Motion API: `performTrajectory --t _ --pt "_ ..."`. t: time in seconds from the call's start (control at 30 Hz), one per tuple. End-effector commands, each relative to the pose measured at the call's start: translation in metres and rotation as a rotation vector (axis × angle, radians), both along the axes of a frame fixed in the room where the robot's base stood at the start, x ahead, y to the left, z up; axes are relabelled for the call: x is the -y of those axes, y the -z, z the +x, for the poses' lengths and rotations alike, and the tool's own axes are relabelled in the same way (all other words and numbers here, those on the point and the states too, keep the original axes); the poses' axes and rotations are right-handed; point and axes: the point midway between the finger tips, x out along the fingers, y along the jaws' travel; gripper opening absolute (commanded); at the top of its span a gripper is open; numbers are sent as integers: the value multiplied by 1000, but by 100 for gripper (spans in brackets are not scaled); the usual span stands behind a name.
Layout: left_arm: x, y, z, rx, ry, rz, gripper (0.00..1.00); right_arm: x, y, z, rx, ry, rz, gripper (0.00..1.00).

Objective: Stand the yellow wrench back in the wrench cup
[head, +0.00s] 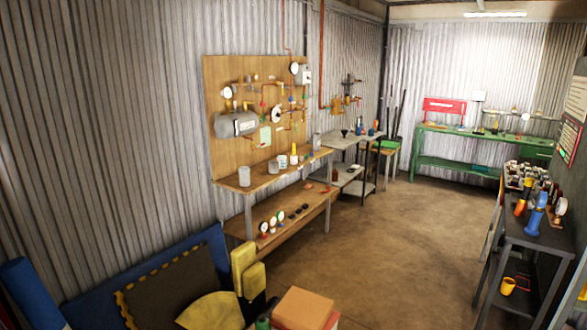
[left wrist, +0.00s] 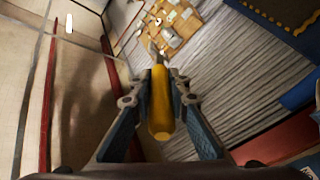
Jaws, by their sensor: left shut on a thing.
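In the left wrist view my left gripper (left wrist: 163,85) is shut on the yellow wrench (left wrist: 161,108). The wrench lies between the two fingers, its thick yellow handle end toward the camera and its narrow grey end pointing away. The left gripper does not show in the head view, and the right gripper shows in neither view. A yellow cup-like container (head: 508,285) sits on the lower shelf of the dark cart at the right. A grey cup-like container (head: 244,176) stands on the wooden bench. I cannot tell which container is the wrench cup.
The wooden bench (head: 262,181) with a pegboard (head: 225,82) stands by the left wall. A green bench (head: 455,140) is at the back. The middle floor (head: 400,215) is clear.

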Motion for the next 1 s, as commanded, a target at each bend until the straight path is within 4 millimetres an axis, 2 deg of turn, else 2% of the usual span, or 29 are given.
performTrajectory --t 0.1,0.33,1.0 --pt "-1 27 0 1 -3 0 0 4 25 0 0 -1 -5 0" --pt "-1 50 0 2 -2 0 0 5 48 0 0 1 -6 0" --pt "-1 51 0 2 -2 0 0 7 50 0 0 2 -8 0"
